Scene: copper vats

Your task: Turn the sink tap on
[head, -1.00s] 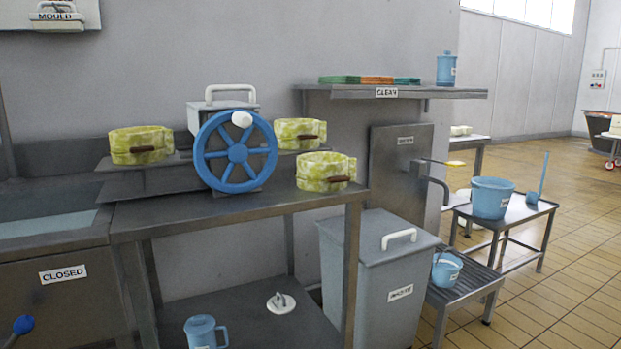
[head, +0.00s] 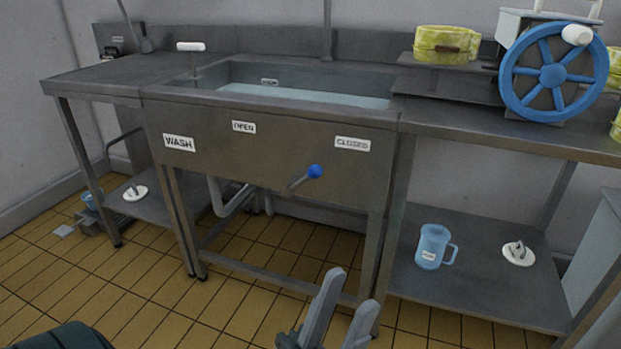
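The steel sink (head: 270,125) stands in the middle of the head view, with pale blue water in its basin. A white bar handle (head: 190,47) on a thin stem rises at the basin's left end. A vertical pipe (head: 327,30) stands behind the basin; its top is out of view. A lever with a blue knob (head: 314,171) sticks out below the sink's front, leaning towards the CLOSED label. Which of these works the tap I cannot tell. My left gripper (head: 352,290) is at the bottom, in front of the sink, fingers apart and empty. My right gripper is not in view.
Right of the sink a steel table (head: 500,136) carries a blue wheel (head: 552,76) and a yellow-green mould (head: 445,45). A blue jug (head: 433,247) and a white lid (head: 518,254) sit on its lower shelf. The tiled floor (head: 140,290) at front left is mostly clear.

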